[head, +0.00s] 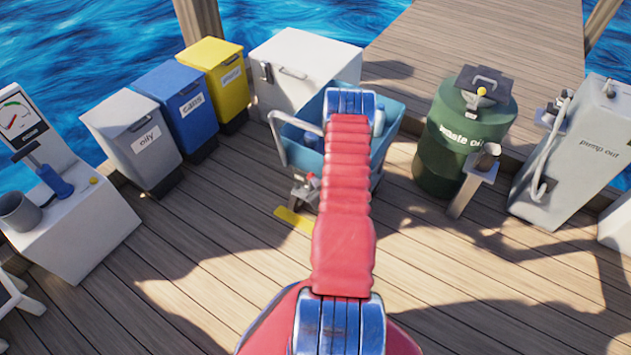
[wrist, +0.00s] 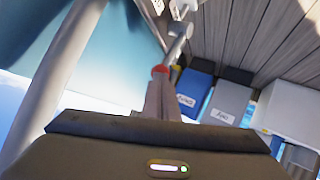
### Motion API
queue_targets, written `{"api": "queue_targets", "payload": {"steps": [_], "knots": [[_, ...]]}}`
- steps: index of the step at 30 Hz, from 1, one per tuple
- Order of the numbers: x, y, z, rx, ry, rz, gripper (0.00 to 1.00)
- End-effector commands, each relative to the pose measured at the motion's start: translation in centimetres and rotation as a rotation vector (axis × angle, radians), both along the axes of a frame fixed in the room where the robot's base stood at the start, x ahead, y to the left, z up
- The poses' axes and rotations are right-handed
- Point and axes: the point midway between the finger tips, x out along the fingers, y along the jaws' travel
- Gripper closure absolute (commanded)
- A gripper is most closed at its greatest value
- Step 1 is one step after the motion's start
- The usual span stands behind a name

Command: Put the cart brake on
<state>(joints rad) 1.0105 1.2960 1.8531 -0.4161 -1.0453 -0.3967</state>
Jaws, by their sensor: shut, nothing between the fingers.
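The blue cart (head: 388,150) stands on the deck, partly hidden behind my arm in the head view. Its grey handle (head: 280,142) rises on its left side. A small grey metal part with a red spot (head: 312,179), which looks like the brake, sits low at the cart's front left. In the wrist view, a red-ended grey lever (wrist: 177,46) lies just beyond my fingertips. My gripper (wrist: 160,82) is shut and empty. Its tips are at or very near the red end; I cannot tell whether they touch. My gripper is hidden in the head view.
Grey (head: 140,142), blue (head: 180,108) and yellow (head: 213,72) bins stand left of the cart. A white box (head: 305,65) is behind it. A green waste oil drum (head: 450,150) and pump-out unit (head: 585,150) stand right. A yellow strip (head: 293,219) lies on the deck.

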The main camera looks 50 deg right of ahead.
Motion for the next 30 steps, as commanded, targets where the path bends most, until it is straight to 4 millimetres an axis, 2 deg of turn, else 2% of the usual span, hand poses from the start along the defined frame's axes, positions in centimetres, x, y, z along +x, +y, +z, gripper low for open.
{"api": "queue_targets", "payload": {"steps": [13,20,30], "knots": [[0.5,-0.7,-0.3,-0.001,0.000,-0.001,1.00],[0.8,-0.2,-0.2,-0.001,0.012,0.003,1.00],[2.6,0.3,0.2,-0.012,0.104,0.013,1.00]]}}
